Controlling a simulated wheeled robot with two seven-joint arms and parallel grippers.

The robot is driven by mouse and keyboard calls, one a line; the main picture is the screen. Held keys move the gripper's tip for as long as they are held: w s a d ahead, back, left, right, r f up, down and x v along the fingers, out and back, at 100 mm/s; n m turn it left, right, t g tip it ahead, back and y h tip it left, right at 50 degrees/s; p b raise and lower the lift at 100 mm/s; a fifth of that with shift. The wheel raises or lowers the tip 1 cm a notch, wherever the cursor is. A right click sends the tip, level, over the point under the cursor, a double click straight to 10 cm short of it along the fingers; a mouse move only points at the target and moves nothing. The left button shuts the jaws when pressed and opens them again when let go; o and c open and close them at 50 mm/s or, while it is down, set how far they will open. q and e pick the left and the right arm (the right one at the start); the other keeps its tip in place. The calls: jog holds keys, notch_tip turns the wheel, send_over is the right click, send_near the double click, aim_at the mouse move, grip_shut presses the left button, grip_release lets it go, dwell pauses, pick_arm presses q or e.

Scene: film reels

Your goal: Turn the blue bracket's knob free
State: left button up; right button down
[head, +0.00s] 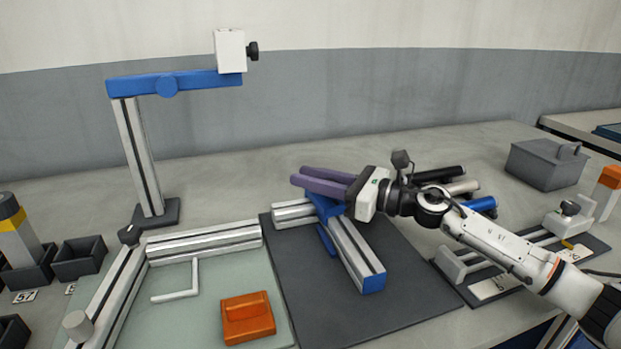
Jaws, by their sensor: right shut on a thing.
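The blue bracket (323,208) sits where two aluminium profiles meet on the dark mat (400,301). One profile (352,251) runs toward the front and has a blue end cap; the other (291,215) lies to the left. A blue lever-like piece (326,240) shows beside the bracket. My right gripper (299,176), with purple fingers, lies directly over the bracket, its arm reaching in from the right. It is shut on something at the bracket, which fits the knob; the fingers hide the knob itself. My left gripper is out of view.
A tall post with a blue arm (190,83) stands at the back left. An orange block (248,316) and an L-shaped key (190,283) lie on the pale green board. Several rods (462,187) lie behind my right wrist. A grey box (546,164) stands at right.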

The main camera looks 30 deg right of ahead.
jog(key=shift+r, duration=0.1)
dwell(0.4)
jog(key=c, duration=1.5)
grip_release()
jog(key=shift+s, duration=0.1)
jog(key=shift+s+d+f, duration=0.2)
jog(key=b+v, duration=0.1)
jog(key=v, duration=0.7)
jog(key=shift+s+r, duration=0.1)
jog(key=shift+s, duration=0.05)
jog(key=shift+s+d, duration=0.35)
jog(key=shift+s, duration=0.2)
